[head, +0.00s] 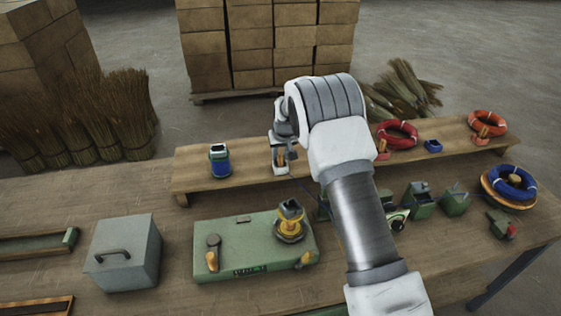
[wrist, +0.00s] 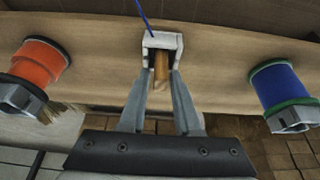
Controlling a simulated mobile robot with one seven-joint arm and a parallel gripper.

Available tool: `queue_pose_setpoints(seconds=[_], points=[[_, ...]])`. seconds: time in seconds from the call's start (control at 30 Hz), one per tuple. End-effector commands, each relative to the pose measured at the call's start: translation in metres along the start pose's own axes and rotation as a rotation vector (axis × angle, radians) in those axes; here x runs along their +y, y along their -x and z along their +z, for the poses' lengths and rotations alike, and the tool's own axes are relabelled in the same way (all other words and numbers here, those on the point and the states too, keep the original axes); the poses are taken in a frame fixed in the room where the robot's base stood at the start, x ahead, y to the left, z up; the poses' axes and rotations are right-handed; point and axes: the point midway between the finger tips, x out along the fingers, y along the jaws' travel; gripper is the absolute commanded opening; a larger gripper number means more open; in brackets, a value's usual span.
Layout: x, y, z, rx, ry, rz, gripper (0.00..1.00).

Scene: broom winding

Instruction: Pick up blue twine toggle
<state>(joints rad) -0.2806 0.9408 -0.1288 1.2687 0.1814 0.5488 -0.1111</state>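The toggle (wrist: 161,68) is a small wooden peg in a white holder (wrist: 163,40) on the raised wooden shelf. A thin blue twine (wrist: 143,15) runs to the holder. In the head view the toggle (head: 281,159) shows as an orange-brown spot just below my gripper (head: 282,141). In the wrist view my gripper (wrist: 163,76) has its two grey fingers at the holder's mouth, one on each side of the toggle. The fingers look apart, with narrow gaps beside the peg. Contact is hard to tell.
A blue spool (wrist: 275,88) and an orange spool (wrist: 40,62) stand on either side of the holder. A green winding base (head: 255,250) and a grey box (head: 124,252) are on the bench. Red rings (head: 397,134) lie on the shelf's right part. My arm hides the middle.

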Motion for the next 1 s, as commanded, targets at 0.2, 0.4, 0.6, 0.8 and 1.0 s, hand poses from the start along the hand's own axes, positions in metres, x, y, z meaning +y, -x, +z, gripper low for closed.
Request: queue_pose_setpoints(seconds=[0.2, 0.4, 0.6, 0.8, 1.0], points=[[0.000, 0.000, 0.000, 0.000, 0.000, 0.000, 0.00], [0.000, 0.000, 0.000, 0.000, 0.000, 0.000, 0.00], [0.000, 0.002, -0.001, 0.001, 0.000, 0.000, 0.00], [0.000, 0.015, -0.007, 0.003, 0.000, 0.000, 0.00], [0.011, 0.046, -0.013, 0.002, -0.004, 0.002, 0.00]])
